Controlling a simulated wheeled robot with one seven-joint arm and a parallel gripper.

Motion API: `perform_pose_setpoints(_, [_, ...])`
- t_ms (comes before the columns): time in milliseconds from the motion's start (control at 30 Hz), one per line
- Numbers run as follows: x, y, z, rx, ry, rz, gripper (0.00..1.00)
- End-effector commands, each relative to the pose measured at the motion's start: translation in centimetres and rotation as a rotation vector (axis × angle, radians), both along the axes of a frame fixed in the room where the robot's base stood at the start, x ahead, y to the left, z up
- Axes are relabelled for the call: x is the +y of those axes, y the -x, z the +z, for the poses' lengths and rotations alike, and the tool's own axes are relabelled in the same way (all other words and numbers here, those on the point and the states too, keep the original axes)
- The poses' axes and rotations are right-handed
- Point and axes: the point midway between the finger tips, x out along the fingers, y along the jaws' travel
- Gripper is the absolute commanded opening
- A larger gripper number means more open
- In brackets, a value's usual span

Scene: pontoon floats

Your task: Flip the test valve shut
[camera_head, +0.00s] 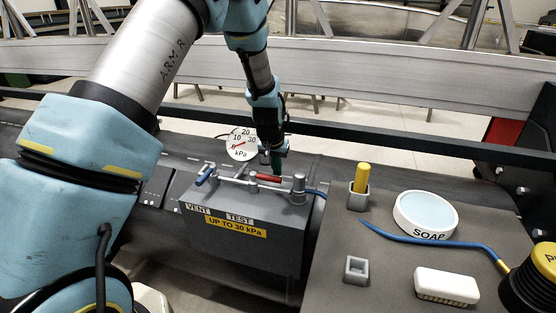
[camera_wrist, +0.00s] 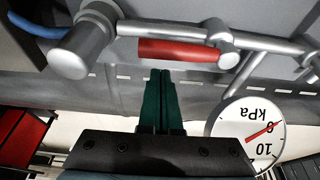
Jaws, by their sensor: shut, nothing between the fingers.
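The test valve's red handle (camera_head: 268,177) lies along the silver pipe on top of the grey box (camera_head: 250,245), above the TEST label (camera_head: 239,219). In the wrist view the red handle (camera_wrist: 178,50) runs nearly parallel to the pipe, left of its round silver pivot (camera_wrist: 222,42). My gripper (camera_head: 276,168) points down just behind the red handle. In the wrist view its green fingers (camera_wrist: 161,76) are together and empty, with their tips just below the handle. I cannot tell whether they touch it.
A blue handle (camera_head: 204,175) is angled at the VENT end. The kPa gauge (camera_head: 242,144) stands behind the pipe, its needle near 0. A silver cylindrical fitting (camera_head: 298,190) is right of the red handle. A yellow peg (camera_head: 361,178), soap dish (camera_head: 425,213) and white brush (camera_head: 446,285) are farther right.

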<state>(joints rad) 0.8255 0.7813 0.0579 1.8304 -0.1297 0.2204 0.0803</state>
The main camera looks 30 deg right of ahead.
Motion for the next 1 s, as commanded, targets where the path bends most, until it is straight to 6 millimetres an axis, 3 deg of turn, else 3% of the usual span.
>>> perform_pose_setpoints(233, [1.2,1.4,0.3,0.001,-0.001,-0.001,0.0])
perform_pose_setpoints(1000, [1.6,1.8,0.3,0.001,0.0,-0.066,0.0])
